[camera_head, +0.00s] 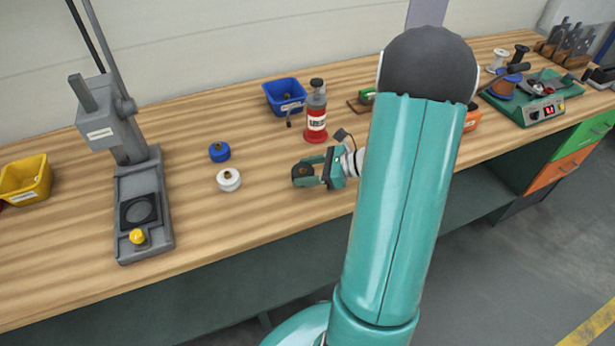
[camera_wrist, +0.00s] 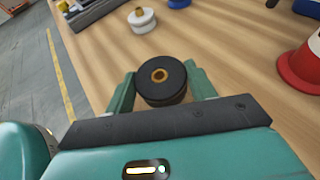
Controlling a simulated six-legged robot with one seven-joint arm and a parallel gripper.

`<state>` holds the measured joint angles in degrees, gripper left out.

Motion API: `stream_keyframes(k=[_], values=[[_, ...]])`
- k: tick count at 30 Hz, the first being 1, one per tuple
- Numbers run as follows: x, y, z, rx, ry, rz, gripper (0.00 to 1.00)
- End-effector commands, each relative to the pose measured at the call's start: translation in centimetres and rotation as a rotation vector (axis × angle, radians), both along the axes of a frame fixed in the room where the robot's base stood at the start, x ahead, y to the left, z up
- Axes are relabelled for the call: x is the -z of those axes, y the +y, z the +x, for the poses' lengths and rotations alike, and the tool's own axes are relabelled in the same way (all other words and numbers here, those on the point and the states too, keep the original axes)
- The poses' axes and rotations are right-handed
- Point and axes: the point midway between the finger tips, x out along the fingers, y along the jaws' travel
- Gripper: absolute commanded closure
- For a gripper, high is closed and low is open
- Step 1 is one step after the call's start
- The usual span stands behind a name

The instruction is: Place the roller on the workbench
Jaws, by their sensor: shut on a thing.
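The black roller (camera_wrist: 161,80) with a brass-coloured centre is between the two green fingers of my gripper (camera_wrist: 162,88) in the wrist view. My gripper is shut on it. In the head view my gripper (camera_head: 313,174) holds the dark roller (camera_head: 302,174) over the front half of the wooden workbench (camera_head: 270,215). I cannot tell whether the roller touches the bench top. A white roller (camera_head: 228,180) and a blue roller (camera_head: 220,152) stand on the bench to the left of my gripper.
A red bottle (camera_head: 316,120) and a blue bin (camera_head: 286,96) stand behind my gripper. A grey press (camera_head: 140,200) and a yellow bin (camera_head: 26,179) are on the left. A green scale-like device (camera_head: 530,100) is at the right. Bare bench lies around the white roller.

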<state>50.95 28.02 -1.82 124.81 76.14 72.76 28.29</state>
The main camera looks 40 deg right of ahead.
Motion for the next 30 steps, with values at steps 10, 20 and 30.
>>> stream_keyframes(k=[10, 20, 30], values=[[2.3, 0.1, 0.0, 0.0, 0.0, 0.0, 0.92], [2.8, 0.1, -0.1, 0.0, 0.002, 0.001, 0.25], [2.6, 0.1, -0.1, -0.001, 0.002, 0.0, 0.23]])
